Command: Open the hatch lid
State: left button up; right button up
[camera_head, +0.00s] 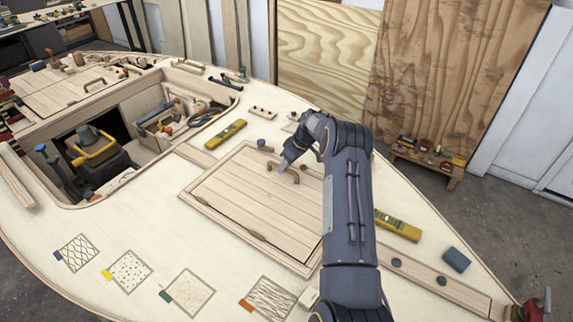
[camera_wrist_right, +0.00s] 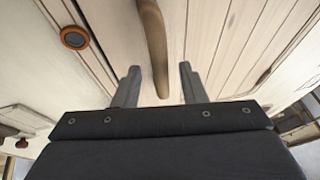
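The hatch lid (camera_head: 245,205) is a pale planked panel lying flat and shut in its wooden frame on the deck. Its curved wooden handle (camera_head: 272,167) is near the lid's far edge and also shows in the right wrist view (camera_wrist_right: 154,40). My right gripper (camera_head: 287,166) reaches down over the handle. In the right wrist view its two fingers (camera_wrist_right: 159,76) are apart, with the handle seen between them. Neither finger visibly touches it; how deep they reach is hard to tell. My left gripper is not in view.
A yellow level (camera_head: 226,134) lies beyond the lid, another (camera_head: 398,226) right of my right arm. A blue block (camera_head: 456,260) is on the right deck. An open cockpit (camera_head: 120,150) with tools is left. Several patterned squares (camera_head: 130,271) line the near deck.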

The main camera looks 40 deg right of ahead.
grip_shut()
